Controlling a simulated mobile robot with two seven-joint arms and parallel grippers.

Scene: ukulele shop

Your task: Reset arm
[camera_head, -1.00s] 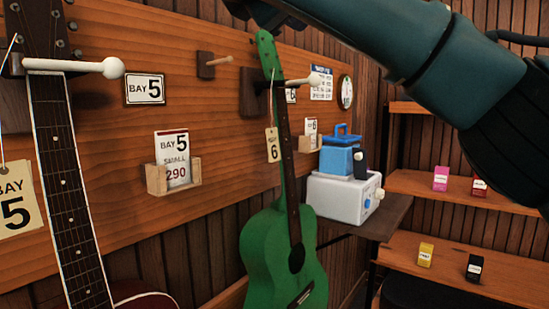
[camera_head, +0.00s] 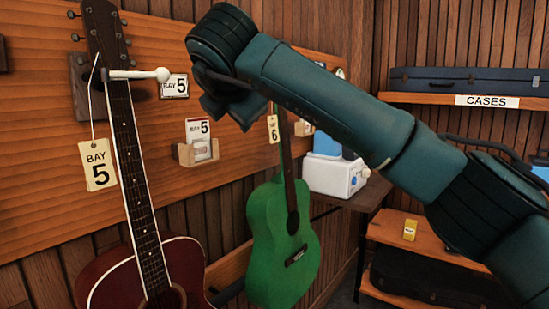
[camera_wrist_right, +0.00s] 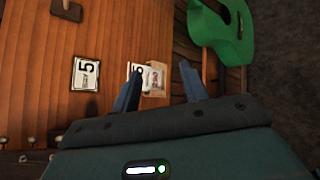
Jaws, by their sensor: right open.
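My right arm reaches in from the right in the head view, across the middle of the picture, with its wrist in front of the wooden wall board. In the right wrist view my right gripper (camera_wrist_right: 163,85) is open and empty, its two fingers apart. Beyond the fingers are the board, a card holder (camera_wrist_right: 154,80) and a green ukulele (camera_wrist_right: 222,30). The green ukulele (camera_head: 283,240) hangs on the wall in the head view, its upper neck partly hidden by my arm. My left gripper is not in view.
A dark red guitar-like instrument (camera_head: 183,262) hangs at left on a peg (camera_head: 140,75), with a Bay 5 tag (camera_head: 98,165). A white box (camera_head: 335,176) stands on a side shelf. A dark case (camera_head: 470,80) lies on the upper right shelf.

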